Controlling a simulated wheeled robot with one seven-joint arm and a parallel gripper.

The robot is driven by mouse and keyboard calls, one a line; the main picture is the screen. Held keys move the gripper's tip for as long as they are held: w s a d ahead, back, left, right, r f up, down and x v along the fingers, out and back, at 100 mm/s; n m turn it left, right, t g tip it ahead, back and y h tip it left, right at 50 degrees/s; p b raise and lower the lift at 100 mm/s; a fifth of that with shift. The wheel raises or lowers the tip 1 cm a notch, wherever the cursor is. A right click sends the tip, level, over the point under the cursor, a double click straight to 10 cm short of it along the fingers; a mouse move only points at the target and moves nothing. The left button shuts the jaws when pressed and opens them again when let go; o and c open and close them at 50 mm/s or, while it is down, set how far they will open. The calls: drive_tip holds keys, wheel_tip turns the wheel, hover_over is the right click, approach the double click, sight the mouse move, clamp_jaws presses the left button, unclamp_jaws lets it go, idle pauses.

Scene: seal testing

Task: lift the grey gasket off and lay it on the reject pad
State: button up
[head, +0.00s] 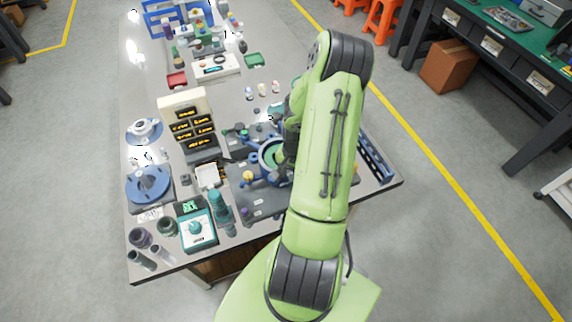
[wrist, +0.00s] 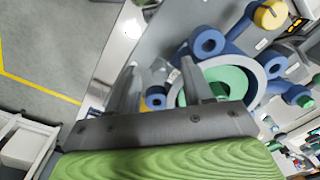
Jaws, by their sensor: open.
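A pale grey ring, which looks like the gasket (wrist: 236,61), lies around a green disc (wrist: 232,80) in a blue clamp fixture in the wrist view. In the head view the fixture (head: 268,177) stands at the front of the table, partly hidden by my arm. My gripper (wrist: 160,65) is open with nothing between its fingers. One finger overlaps the ring's near left side in the picture; I cannot tell if it touches. A small red tray (head: 177,79), possibly the reject pad, lies at the back left of the table.
A green tray (head: 255,60) lies farther right. A beige display stand (head: 187,122) with lit labels, a blue round stand (head: 149,185) and a teal-faced tester (head: 197,228) crowd the left side. Small bottles (head: 262,89) stand behind the fixture. The table's middle back has some free room.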

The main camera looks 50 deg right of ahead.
drive_tip(key=shift+a, duration=0.1)
clamp_jaws()
wheel_tip(320, 180, up, 10)
drive_tip(key=shift+p, duration=0.35)
